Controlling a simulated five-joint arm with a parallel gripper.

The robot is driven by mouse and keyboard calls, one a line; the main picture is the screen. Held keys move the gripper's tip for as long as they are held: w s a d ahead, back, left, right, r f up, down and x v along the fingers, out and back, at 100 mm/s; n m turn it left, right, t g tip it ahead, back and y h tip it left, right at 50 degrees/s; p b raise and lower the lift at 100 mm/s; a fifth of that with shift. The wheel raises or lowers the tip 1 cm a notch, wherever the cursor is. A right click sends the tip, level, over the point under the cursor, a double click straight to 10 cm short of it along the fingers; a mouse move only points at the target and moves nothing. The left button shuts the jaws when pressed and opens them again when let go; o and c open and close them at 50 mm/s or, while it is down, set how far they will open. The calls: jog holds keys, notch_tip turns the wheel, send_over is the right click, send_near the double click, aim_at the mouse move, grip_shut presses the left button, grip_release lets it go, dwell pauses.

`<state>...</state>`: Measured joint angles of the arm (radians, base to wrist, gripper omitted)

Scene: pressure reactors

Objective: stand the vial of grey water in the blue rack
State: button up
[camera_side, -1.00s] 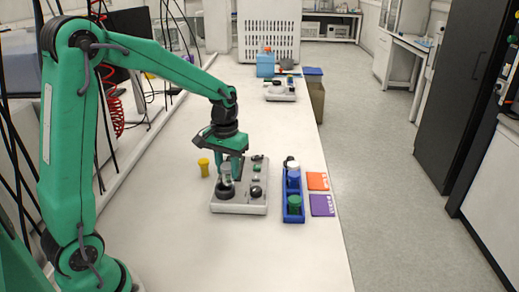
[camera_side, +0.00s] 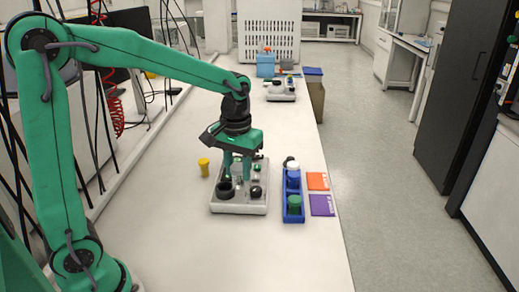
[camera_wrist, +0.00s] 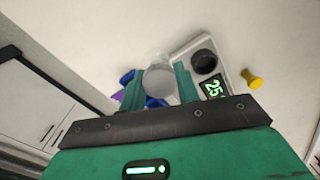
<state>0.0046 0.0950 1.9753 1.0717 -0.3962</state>
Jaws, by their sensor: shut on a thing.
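My gripper (camera_side: 237,170) is above the grey-white reactor unit (camera_side: 240,208) in the side view. In the wrist view its two green fingers (camera_wrist: 158,88) are shut on a vial (camera_wrist: 158,77) with a pale grey round top. The vial is mostly hidden by the fingers in the side view. The blue rack (camera_side: 293,212) stands to the right of the unit. It holds a green-capped vial (camera_side: 294,202), a white-topped one (camera_side: 293,171) and a dark-topped item at its far end. Blue parts of the rack show behind the fingers in the wrist view.
The unit has a black round well (camera_side: 225,188) and a black knob (camera_side: 256,191). A yellow cup-like item (camera_side: 203,166) stands left of it. Orange (camera_side: 318,181) and purple (camera_side: 322,205) cards lie right of the rack. The front bench is clear.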

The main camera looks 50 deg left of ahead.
dwell(0.3)
jog(key=w+d+f+n, duration=0.1)
jog(key=w+f, duration=0.3)
jog(key=w, duration=0.5)
jog(key=w+f+n, duration=0.3)
jog(key=w, duration=0.7)
jog(key=shift+d+f, duration=0.35)
jog(key=shift+f, duration=1.9)
jog(key=shift+f, duration=0.3)
jog(key=shift+f, duration=0.7)
jog(key=shift+f, duration=0.7)
